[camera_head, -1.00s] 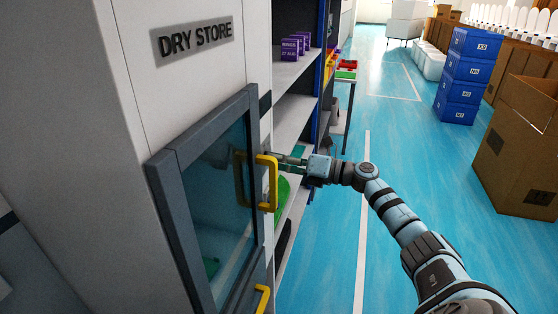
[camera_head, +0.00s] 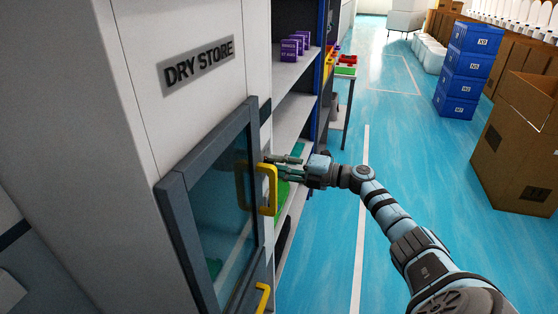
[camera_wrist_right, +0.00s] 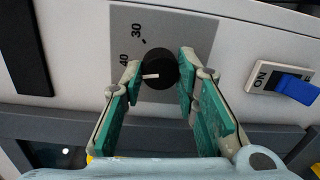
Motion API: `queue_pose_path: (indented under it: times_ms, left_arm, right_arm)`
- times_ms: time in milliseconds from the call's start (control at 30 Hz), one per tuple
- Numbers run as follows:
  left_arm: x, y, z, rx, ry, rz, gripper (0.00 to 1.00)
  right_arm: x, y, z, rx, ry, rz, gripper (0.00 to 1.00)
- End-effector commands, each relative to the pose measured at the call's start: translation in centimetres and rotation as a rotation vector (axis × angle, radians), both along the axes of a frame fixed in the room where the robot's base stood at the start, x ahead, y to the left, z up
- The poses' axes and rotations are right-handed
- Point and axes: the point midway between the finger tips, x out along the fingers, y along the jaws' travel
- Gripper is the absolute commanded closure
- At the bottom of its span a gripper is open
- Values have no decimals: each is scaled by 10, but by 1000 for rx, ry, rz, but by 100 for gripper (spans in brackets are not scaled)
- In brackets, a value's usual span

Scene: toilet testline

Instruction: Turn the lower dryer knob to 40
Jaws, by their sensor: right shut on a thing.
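The black dryer knob (camera_wrist_right: 163,66) is in the right wrist view, on a grey scale plate (camera_wrist_right: 190,28) with the marks 30 and 40. Its white pointer points left, just below the number 40; the tick beside that number is hidden. My right gripper (camera_wrist_right: 158,73) has its green-padded fingers on either side of the knob and is shut on it. In the head view my right gripper (camera_head: 272,164) reaches the side edge of the DRY STORE cabinet (camera_head: 258,40); the knob is hidden there. My left gripper is not in view.
A blue ON switch (camera_wrist_right: 296,88) sits right of the knob. A yellow handle (camera_head: 271,190) on the glass door (camera_head: 222,220) is close to my right gripper. Open shelves (camera_head: 296,70) stand behind it. Blue crates (camera_head: 470,65) and a cardboard box (camera_head: 520,150) stand on the right; blue floor lies between.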

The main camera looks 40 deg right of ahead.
Motion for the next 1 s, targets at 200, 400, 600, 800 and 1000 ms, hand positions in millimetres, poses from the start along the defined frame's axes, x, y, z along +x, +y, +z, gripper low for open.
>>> queue_pose_path:
  times_ms: [200,400,600,800,1000]
  left_arm:
    - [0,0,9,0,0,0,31]
    - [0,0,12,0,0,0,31]
    - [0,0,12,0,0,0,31]
    - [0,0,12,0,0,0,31]
    - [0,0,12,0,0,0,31]
  right_arm:
    - [1,0,3,106,71,-2,100]
    - [1,0,2,160,108,-1,100]
    - [1,-1,2,179,120,-2,100]
    - [1,-1,2,180,120,-2,100]
    - [0,-1,2,178,120,-2,59]
